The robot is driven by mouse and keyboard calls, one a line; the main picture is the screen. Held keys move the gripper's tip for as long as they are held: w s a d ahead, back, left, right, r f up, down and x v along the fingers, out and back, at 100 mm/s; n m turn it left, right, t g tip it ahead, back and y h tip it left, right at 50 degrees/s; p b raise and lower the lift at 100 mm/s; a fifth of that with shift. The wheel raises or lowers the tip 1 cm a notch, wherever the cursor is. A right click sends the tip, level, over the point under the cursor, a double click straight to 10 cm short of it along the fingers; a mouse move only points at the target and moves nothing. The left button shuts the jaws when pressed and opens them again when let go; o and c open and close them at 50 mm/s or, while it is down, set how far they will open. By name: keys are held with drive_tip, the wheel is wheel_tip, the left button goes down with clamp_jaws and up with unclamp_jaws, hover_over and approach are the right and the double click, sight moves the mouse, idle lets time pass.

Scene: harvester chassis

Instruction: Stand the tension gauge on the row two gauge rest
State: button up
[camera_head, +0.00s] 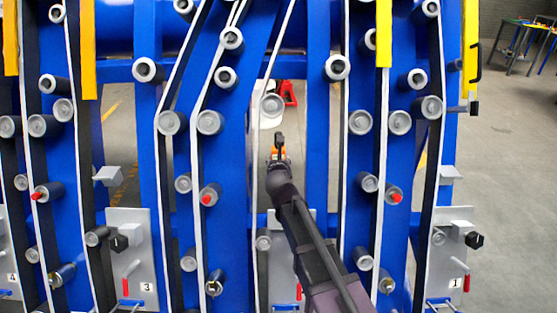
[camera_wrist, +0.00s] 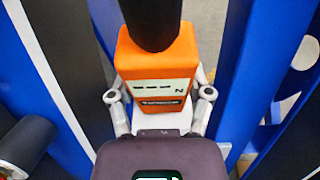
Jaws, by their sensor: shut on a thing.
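The tension gauge is an orange box with a display marked N and a black upper part; it shows in the wrist view (camera_wrist: 155,72) and small in the head view (camera_head: 279,153). My gripper (camera_wrist: 162,108) is shut on it, one finger at each side. In the head view my gripper (camera_head: 279,162) is in front of the gap between blue uprights, above a grey panel (camera_head: 308,217) partly covered by my arm. No row two gauge rest can be made out; my arm may cover it. Grey ledges show above panel 3 (camera_head: 108,175) and panel 1 (camera_head: 450,174).
Blue uprights (camera_head: 318,150) with rollers and belts stand on both sides of my gripper. In the wrist view a dark roller (camera_wrist: 27,143) is at lower left. Open floor (camera_head: 510,200) lies at the right.

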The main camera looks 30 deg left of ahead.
drive_tip(key=shift+f+b, duration=0.35)
drive_tip(key=o, duration=1.2)
drive_tip(key=shift+r, duration=0.1)
wheel_tip(320, 180, up, 4)
drive_tip(key=p, duration=0.4)
drive_tip(key=shift+r+p, duration=0.25)
drive_tip(key=shift+p, duration=0.15)
drive_tip(key=s+d, duration=0.2)
drive_tip(key=s, duration=0.1)
drive_tip(key=s+d, duration=0.1)
drive_tip(key=s, duration=0.3)
drive_tip(key=s+d, duration=0.2)
drive_tip(key=s, duration=0.1)
drive_tip(key=shift+s+d+f, duration=0.15)
drive_tip(key=shift+s+d, duration=0.15)
drive_tip(key=shift+d, duration=0.05)
